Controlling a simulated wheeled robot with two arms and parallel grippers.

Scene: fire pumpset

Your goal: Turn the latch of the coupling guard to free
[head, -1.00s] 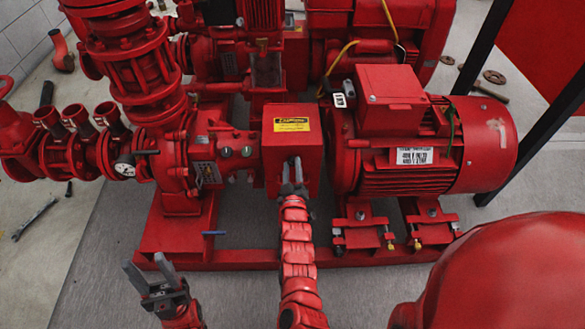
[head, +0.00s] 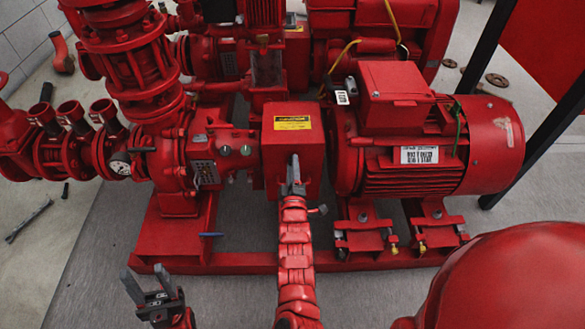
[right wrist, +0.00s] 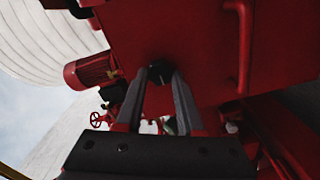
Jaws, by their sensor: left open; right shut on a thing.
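The coupling guard (head: 285,138) is a red box with a yellow label, between the pump and the motor. My right gripper (head: 294,172) is at its front face. In the right wrist view my right gripper's fingers (right wrist: 160,88) are shut on a small dark knob, the latch (right wrist: 160,70), on the red guard face (right wrist: 205,45). In the head view the latch is hidden by the fingers. My left gripper (head: 148,283) is open and empty, low at the left, in front of the red base frame and apart from the guard.
The red motor (head: 425,145) stands right of the guard, the pump (head: 165,150) left of it. The base frame (head: 240,262) runs along the front. A wrench (head: 30,218) lies on the floor at the left. A large red rounded shape (head: 500,285) fills the lower right.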

